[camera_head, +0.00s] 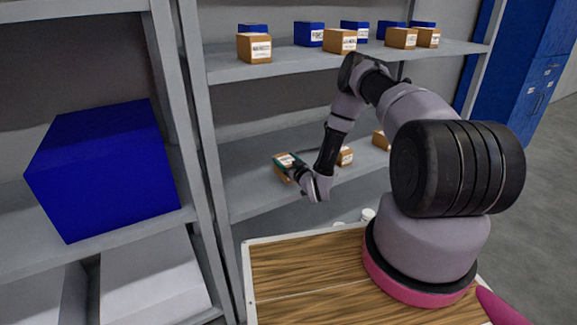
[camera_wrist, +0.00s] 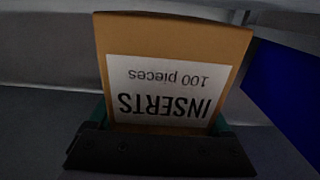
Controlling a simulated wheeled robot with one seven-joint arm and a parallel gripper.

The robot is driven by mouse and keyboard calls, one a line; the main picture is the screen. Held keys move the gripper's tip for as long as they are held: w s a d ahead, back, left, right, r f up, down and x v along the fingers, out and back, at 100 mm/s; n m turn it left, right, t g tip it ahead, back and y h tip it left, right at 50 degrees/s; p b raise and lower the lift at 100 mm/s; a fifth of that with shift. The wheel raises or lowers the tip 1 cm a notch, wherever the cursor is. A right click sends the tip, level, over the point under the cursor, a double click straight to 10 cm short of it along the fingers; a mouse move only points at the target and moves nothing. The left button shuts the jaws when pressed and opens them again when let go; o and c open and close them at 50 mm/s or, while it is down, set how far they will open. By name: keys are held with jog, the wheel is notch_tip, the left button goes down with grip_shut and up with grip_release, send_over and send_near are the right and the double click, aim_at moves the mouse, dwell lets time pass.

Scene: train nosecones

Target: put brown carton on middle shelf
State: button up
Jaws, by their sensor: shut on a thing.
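In the head view, a brown carton (camera_head: 281,172) is at the left front of the middle shelf (camera_head: 240,190). My gripper (camera_head: 287,161) is shut on it. In the wrist view, the same carton (camera_wrist: 172,42) fills the middle, with a white label reading "INSERTS 100 pieces" upside down. The jaws of my gripper (camera_wrist: 163,118) show at its two sides, partly hidden by the dark gripper body. I cannot tell whether the carton's underside touches the shelf.
Two more brown cartons (camera_head: 345,156) (camera_head: 381,140) stand farther right on the middle shelf. The upper shelf (camera_head: 222,69) holds several brown and blue boxes. A rack post (camera_head: 200,130) is close left, with a large blue box (camera_head: 103,170) beyond it.

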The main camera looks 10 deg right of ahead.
jog(key=shift+f, duration=1.75)
jog(key=shift+f, duration=0.1)
jog(key=o, duration=1.5)
jog(key=shift+c, duration=0.2)
jog(key=v, duration=1.2)
jog(key=shift+s, duration=0.1)
